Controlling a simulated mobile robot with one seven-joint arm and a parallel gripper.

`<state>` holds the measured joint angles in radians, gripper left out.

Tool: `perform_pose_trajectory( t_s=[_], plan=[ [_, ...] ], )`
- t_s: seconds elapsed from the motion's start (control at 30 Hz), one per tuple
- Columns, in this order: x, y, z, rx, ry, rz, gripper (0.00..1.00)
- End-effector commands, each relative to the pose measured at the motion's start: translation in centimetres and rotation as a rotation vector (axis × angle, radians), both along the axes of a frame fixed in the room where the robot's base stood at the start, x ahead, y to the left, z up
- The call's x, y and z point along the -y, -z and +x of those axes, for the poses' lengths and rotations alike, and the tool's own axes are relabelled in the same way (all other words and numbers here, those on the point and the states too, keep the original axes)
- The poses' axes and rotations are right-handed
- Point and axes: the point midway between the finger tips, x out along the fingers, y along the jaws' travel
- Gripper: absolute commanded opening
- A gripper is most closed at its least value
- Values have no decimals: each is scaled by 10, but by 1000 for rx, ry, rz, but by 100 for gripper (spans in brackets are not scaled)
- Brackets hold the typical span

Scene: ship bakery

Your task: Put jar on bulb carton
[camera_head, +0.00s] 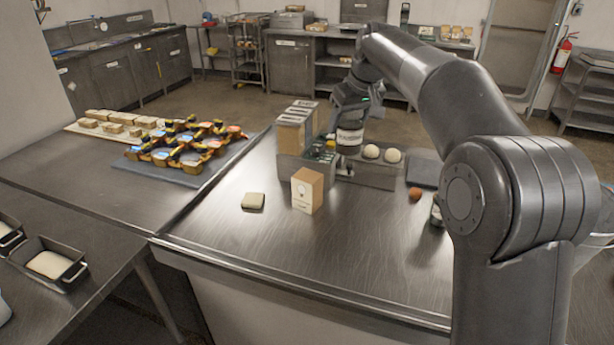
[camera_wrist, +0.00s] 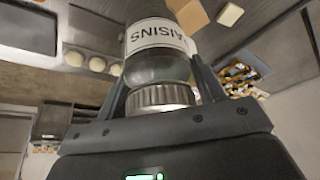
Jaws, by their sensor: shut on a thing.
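The jar (camera_head: 349,138), with a white label reading "RAISINS", is held in my gripper (camera_head: 350,112). In the wrist view the jar (camera_wrist: 157,68) has its metal lid toward my gripper, with a finger on each side. In the head view it hangs behind and right of the bulb carton, above or in front of the metal divider; the exact gap is unclear. The bulb carton (camera_head: 307,191) is a small tan box with a white bulb-printed face, standing upright on the steel table. In the wrist view part of the carton (camera_wrist: 188,14) shows beside the jar.
A metal bin (camera_head: 375,177) with pale round balls (camera_head: 393,155) stands behind the carton. Tall boxes (camera_head: 292,132) stand at its left. A pale square block (camera_head: 253,201) lies left of the carton. A brown ball (camera_head: 415,193) lies at right. The table front is clear.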

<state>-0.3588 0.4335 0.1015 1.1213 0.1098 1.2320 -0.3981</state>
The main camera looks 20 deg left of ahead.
Motion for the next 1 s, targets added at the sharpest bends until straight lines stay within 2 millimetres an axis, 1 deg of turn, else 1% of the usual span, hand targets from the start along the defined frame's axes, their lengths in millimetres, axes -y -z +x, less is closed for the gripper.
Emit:
perform_pose_trajectory(
  t_s=[0.03,0.1,0.17,0.2,0.27,0.5,0.6,0.7,0.87,0.97,1.0],
  plan=[
    [4,-5,4,4,-14,4,25],
    [7,-8,7,4,-29,5,25],
    [4,-7,7,6,-40,5,25],
    [-1,-5,7,5,-43,5,25],
    [-11,1,7,5,-45,5,25],
    [-65,34,5,4,-44,5,25],
    [-84,45,5,4,-43,4,25],
    [-98,54,6,6,-42,5,25],
    [-108,60,5,6,-39,6,25],
    [-108,71,5,5,-39,4,25],
    [-108,78,5,3,-39,4,25]
  ],
)
